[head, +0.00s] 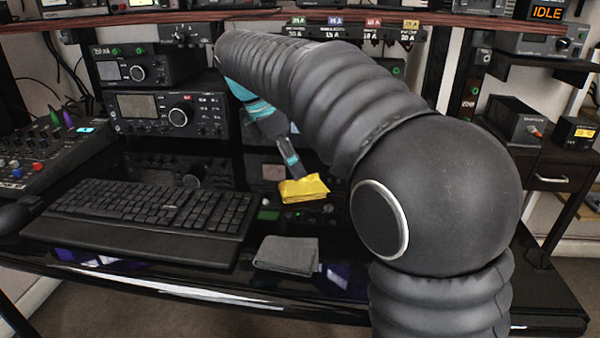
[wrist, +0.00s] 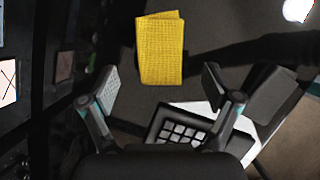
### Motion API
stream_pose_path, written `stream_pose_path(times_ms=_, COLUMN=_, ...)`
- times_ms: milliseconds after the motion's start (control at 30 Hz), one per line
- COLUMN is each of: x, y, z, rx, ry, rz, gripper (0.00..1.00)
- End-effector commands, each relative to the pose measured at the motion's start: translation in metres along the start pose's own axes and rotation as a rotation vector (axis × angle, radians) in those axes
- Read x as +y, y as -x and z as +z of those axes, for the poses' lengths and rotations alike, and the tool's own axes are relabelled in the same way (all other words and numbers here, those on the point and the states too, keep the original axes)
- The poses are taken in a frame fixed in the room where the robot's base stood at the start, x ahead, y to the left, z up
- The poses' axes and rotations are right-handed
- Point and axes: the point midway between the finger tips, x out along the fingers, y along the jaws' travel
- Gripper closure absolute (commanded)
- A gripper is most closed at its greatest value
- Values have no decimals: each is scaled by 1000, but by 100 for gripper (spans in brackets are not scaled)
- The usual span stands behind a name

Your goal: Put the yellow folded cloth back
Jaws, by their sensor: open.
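The yellow folded cloth (head: 304,188) shows just below my gripper in the head view, near the rear equipment behind the desk's front area. In the wrist view the cloth (wrist: 160,52) is ahead of the fingers, near the top middle, with its folded layers visible. My gripper (wrist: 160,83) is open, with one finger on each side and nothing between the tips. In the head view my gripper (head: 292,170) points down toward the cloth, and its fingertips overlap the cloth's upper edge. I cannot tell what the cloth rests on.
A grey folded cloth (head: 287,254) lies on the dark desk. A black keyboard (head: 155,212) is to its left. Radio units (head: 168,113) and a mixer (head: 45,150) crowd the left and back. A shelf edge (head: 390,20) runs above my arm.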

Motion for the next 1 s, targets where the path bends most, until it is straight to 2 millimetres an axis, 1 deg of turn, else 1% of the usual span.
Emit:
stream_pose_path(times_ms=33, x=1, y=14, z=0, rx=1, ry=1, rz=3, gripper=11)
stream_pose_path(times_ms=200, x=1, y=42, z=0, rx=1, ry=1, rz=2, gripper=11)
stream_pose_path(times_ms=400, x=0, y=59, z=-1, rx=0, ry=2, rz=1, gripper=11)
stream_pose_path(times_ms=533, x=0, y=63, z=0, rx=0, ry=1, rz=0, gripper=11)
stream_pose_path(times_ms=833, x=-1, y=63, z=0, rx=1, ry=-2, rz=0, gripper=11)
stream_pose_path(times_ms=933, x=-6, y=61, z=6, rx=10, ry=-35, rz=7, gripper=11)
stream_pose_path(times_ms=1000, x=-14, y=58, z=14, rx=26, ry=-89, rz=18, gripper=11)
